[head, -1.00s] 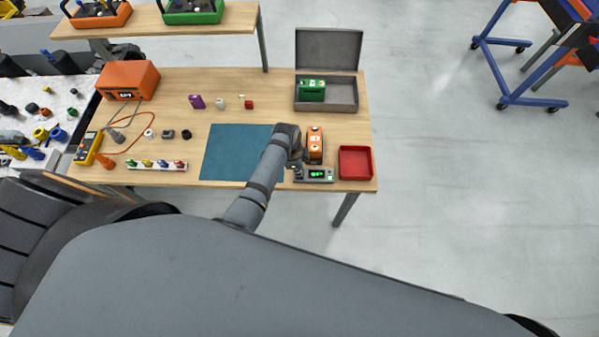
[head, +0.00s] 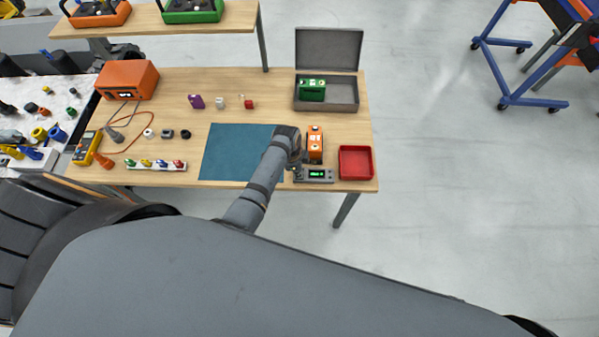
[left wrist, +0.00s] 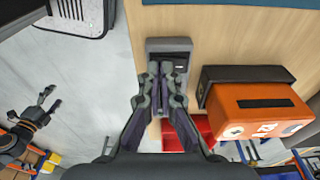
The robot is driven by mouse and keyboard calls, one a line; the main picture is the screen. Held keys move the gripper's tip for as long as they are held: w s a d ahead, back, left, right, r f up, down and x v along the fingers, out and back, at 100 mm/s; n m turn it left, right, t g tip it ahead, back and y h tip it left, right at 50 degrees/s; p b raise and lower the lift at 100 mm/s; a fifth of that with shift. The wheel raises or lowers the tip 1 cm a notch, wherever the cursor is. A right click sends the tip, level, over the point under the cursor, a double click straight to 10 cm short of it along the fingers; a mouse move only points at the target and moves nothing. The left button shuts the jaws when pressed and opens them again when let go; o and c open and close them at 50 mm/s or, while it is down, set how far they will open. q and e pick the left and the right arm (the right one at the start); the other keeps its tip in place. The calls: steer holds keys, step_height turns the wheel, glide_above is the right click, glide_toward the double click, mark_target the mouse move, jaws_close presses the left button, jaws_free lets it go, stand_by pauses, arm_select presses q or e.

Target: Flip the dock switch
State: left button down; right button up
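The dock (head: 325,175) is a small grey unit with a lit green display, at the table's front edge. It also shows in the left wrist view (left wrist: 168,45), just beyond my left fingertips. I cannot make out its switch; my gripper covers part of the dock's left end. My left gripper (head: 294,168) is over that end, and its two fingers lie together in the left wrist view (left wrist: 160,68) with nothing seen between them. An orange carrier (head: 315,145) stands just behind the dock. My right gripper (left wrist: 43,105) shows at the left wrist view's left side, fingers apart, empty.
A red tray (head: 343,164) lies right of the dock. A grey open case (head: 325,109) holding a green carrier (head: 312,90) stands behind. A teal mat (head: 235,155) lies left of my arm. Open floor is right of the table.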

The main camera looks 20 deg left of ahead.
arm_select(q)
step_height(320, 180, up, 3)
steer(key=p, duration=0.3)
steer(key=shift+f, duration=0.2)
steer(key=shift+r, duration=2.1)
